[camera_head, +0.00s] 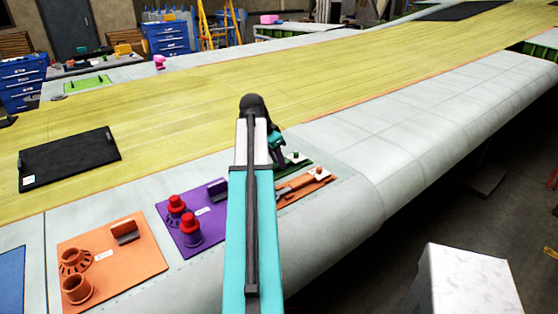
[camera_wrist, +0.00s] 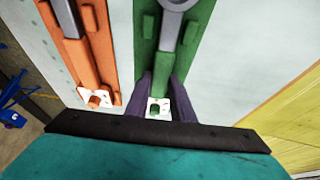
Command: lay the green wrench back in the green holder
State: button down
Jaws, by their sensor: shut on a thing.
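The green wrench (camera_wrist: 168,35) has a grey shaft and head and a green handle. In the wrist view it lies lengthwise along the green holder (camera_wrist: 197,15), its shaft between two upright green clips. I cannot tell whether it touches the holder or is just above it. My gripper (camera_wrist: 164,82) is shut on the green handle, one dark finger on each side, near the holder's end with a white tag and green knob. In the head view my arm hides most of my gripper and the wrench; the green holder (camera_head: 300,162) shows partly to the right.
An orange holder (camera_head: 318,183) with an orange-handled wrench lies close beside the green one. Purple (camera_head: 186,240) and orange (camera_head: 135,262) boards lie left of my arm on the wing. A black mat (camera_head: 70,160) lies further left. The pale wing surface right of the holders is clear.

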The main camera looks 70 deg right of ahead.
jog(key=c, duration=1.5)
grip_release()
jog(key=shift+o, duration=0.2)
jog(key=shift+a+r, duration=0.1)
jog(key=shift+r, duration=0.1)
jog(key=b+v, duration=0.3)
jog(key=v, duration=1)
jog(key=shift+r+b, duration=0.2)
jog(key=shift+b, duration=0.1)
